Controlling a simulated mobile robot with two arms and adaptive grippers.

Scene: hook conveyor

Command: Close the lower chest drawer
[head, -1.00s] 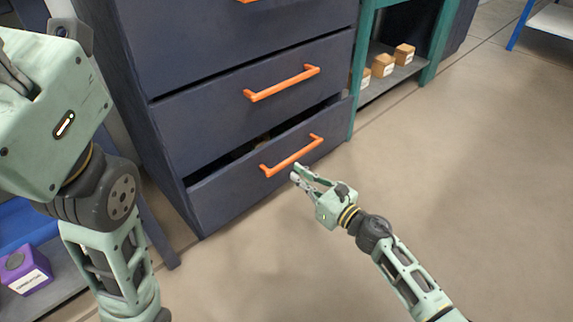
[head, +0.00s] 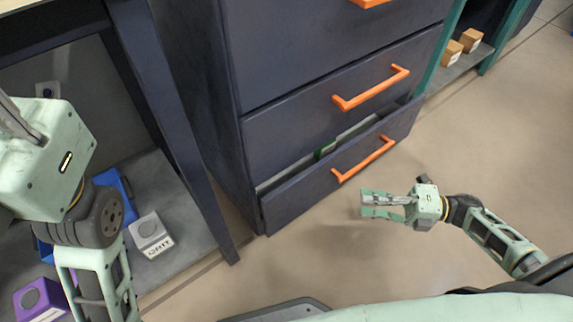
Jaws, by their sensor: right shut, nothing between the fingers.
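The lower chest drawer (head: 300,196) is the bottom drawer of a dark navy chest (head: 184,90) and stands partly open. Its front has an orange bar handle (head: 363,160). My right gripper (head: 364,204) is shut and empty. It is in front of the drawer, a little below the handle in the picture and apart from it. My left arm is at the left edge; its fingertips are not clearly visible.
The drawer above, with its orange handle (head: 371,88), is shut. A table leg (head: 180,130) stands left of the chest. A grey box (head: 151,235) and a purple box (head: 40,301) lie on a low shelf. A teal shelf (head: 448,48) is to the right. The floor in front is clear.

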